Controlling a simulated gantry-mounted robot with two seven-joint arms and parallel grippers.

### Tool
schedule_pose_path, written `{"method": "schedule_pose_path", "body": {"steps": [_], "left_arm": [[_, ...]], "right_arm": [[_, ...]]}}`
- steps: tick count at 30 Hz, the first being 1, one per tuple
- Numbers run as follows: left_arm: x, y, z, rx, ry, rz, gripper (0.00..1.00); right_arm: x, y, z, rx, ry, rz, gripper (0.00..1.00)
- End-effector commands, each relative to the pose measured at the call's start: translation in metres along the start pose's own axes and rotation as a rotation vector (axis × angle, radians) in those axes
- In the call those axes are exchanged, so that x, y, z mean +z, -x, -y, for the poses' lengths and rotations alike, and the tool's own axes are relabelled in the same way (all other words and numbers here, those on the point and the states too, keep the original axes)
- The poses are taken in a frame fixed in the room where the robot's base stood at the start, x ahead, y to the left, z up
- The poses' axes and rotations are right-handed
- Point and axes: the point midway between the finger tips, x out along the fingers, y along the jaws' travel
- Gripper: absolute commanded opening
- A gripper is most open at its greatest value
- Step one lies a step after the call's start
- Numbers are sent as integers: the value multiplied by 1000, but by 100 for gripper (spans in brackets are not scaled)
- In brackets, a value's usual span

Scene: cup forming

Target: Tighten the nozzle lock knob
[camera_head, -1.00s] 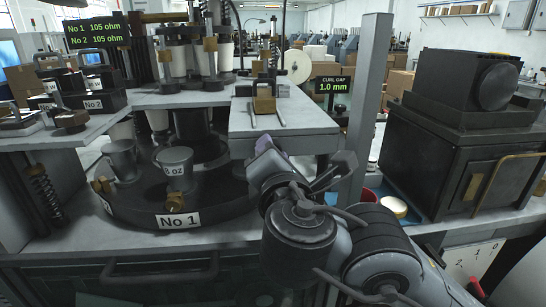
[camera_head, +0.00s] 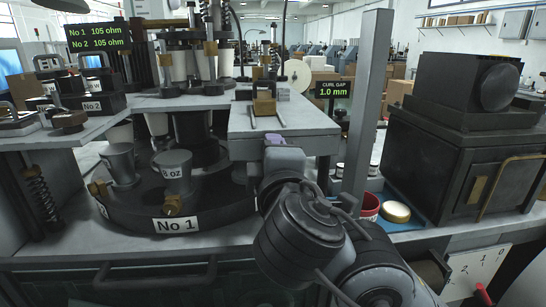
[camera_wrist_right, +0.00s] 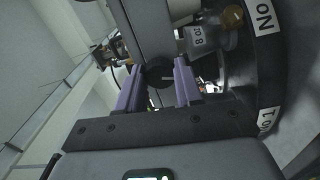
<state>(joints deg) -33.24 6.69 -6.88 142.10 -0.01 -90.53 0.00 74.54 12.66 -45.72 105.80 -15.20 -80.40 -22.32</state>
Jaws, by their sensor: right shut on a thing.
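My right gripper (camera_wrist_right: 158,88) shows two purple fingers in the right wrist view. They are closed around a dark round knob (camera_wrist_right: 159,74), which looks like the nozzle lock knob, under a grey machine part. In the head view the right gripper (camera_head: 274,140) is at the front edge of the grey machine table, with only a bit of purple finger showing. My wrist and forearm hide the rest of it, and the knob cannot be seen there. My left gripper is not in view.
The round black turntable marked No 1 (camera_head: 140,205) with grey cup molds (camera_head: 173,170) stands left of my arm. A grey post (camera_head: 366,110) rises close on the right. Beyond it are a red tub (camera_head: 369,208), a blue tray (camera_head: 415,224) and a black box-shaped machine (camera_head: 440,165).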

Motion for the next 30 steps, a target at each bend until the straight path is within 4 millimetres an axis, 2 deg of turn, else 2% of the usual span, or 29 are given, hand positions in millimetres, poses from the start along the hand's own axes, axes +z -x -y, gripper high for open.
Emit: {"method": "schedule_pose_path", "body": {"steps": [19,20,24,30], "left_arm": [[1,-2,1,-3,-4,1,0],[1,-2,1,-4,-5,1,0],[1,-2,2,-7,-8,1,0],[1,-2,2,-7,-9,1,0]], "right_arm": [[0,0,-1,1,-56,-1,5],[0,0,-1,1,-56,-1,38],[0,0,-1,1,-55,-1,60],[0,0,0,0,-55,0,61]]}}
